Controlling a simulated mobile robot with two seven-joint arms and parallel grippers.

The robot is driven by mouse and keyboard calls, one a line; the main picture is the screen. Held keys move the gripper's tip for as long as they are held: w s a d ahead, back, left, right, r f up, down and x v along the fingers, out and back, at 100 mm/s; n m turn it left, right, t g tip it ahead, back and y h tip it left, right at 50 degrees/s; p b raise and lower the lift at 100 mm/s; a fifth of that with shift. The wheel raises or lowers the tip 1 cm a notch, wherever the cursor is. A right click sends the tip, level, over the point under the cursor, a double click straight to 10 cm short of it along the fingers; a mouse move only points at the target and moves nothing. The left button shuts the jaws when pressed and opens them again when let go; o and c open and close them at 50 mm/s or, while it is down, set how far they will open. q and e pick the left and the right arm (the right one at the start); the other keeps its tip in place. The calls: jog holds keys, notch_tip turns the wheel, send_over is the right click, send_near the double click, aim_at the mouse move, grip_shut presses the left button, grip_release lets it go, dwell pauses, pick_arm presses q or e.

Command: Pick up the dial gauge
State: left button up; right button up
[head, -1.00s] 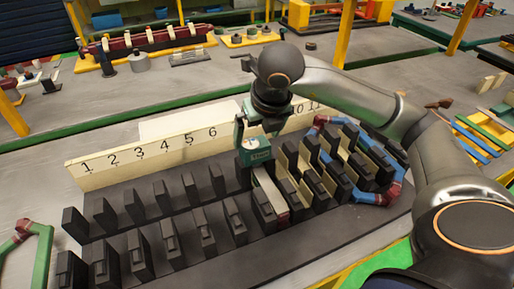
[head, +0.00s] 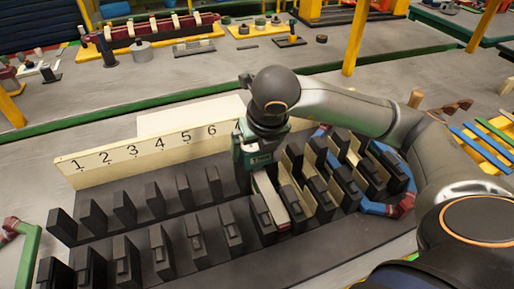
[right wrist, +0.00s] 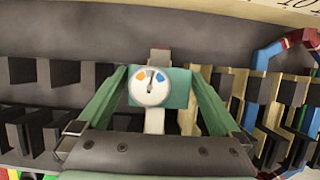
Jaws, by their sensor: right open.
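The dial gauge (right wrist: 152,87) shows in the right wrist view as a round white face with orange and blue marks on a teal block. A pale stem runs below it. My right gripper (right wrist: 158,74) is open, its green fingers on either side of the teal block; whether they touch it I cannot tell. In the head view my right gripper (head: 258,160) is low over the slotted rack and hides most of the gauge. A pale bar with a red end (head: 268,206) lies just below the gripper among the black blocks. My left gripper is not in view.
The black rack (head: 190,262) has rows of upright blocks close around the gripper. A numbered cream board (head: 120,163) stands behind them. A blue and red coil (head: 375,208) sits in the rack on the right. A green and red coil (head: 27,255) is at the left edge.

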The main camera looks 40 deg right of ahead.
jog(key=shift+a, duration=0.1)
jog(key=c, duration=1.2)
